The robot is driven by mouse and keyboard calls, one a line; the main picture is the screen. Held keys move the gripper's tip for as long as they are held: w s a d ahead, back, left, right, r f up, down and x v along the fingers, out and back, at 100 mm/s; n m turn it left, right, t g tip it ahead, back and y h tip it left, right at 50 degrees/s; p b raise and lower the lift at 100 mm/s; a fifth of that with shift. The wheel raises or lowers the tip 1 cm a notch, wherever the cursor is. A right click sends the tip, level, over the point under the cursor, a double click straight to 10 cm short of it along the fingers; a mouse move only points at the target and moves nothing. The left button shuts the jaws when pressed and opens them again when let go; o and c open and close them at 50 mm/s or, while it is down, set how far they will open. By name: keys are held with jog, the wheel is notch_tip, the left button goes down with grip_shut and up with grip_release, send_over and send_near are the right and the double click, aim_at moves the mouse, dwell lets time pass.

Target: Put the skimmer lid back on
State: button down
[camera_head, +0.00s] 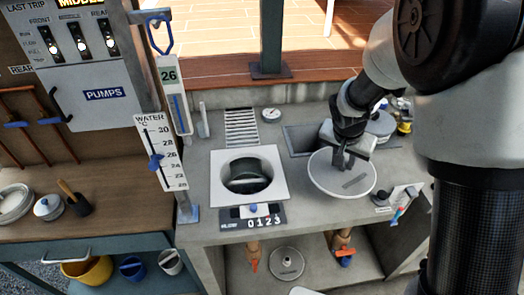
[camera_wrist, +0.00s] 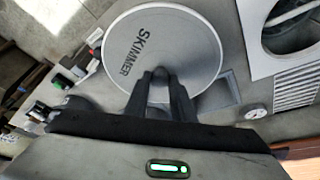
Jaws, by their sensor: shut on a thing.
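The skimmer lid (camera_head: 328,180) is a round pale disc held flat above the right part of the concrete counter. In the wrist view the lid (camera_wrist: 190,40) shows the word SKIMMER. My gripper (camera_head: 343,163) is shut on the lid near its middle; the fingers also show in the wrist view (camera_wrist: 160,80). What they grip is hidden behind the fingertips. The skimmer opening (camera_head: 247,176) is a round hole in a white square frame, uncovered, to the left of the lid. It shows a basket with a handle inside. In the wrist view its frame (camera_wrist: 262,65) is at top right.
A slotted grate (camera_head: 241,127) and a small round gauge (camera_head: 271,115) lie behind the opening. A dark rectangular recess (camera_head: 298,140) is behind the lid. Bottles (camera_head: 404,115) stand at the back right. A thermometer post (camera_head: 174,95) rises left of the opening.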

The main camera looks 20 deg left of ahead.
jog(key=s+a+f+b, duration=0.2)
jog(key=a+f, duration=0.1)
jog(key=a, duration=1.1)
jog(key=s+a+f+n+b, duration=0.1)
jog(key=s+a+f+b, duration=0.1)
jog(key=a, duration=1.2)
jog(key=shift+a+f+y+b, duration=0.3)
jog(key=shift+a+f+b, duration=0.05)
jog(key=shift+f+b, duration=0.1)
jog(key=shift+s+f+b, duration=0.1)
jog(key=shift+f+b, duration=0.1)
jog(key=shift+b, duration=0.45)
jog(key=shift+f, duration=0.15)
jog(key=shift+f+b, duration=0.5)
jog(key=shift+b, duration=0.2)
jog(key=shift+f+b, duration=0.3)
jog(key=shift+b, duration=0.05)
jog(key=c, duration=1.3)
grip_release()
jog(key=shift+o, duration=0.2)
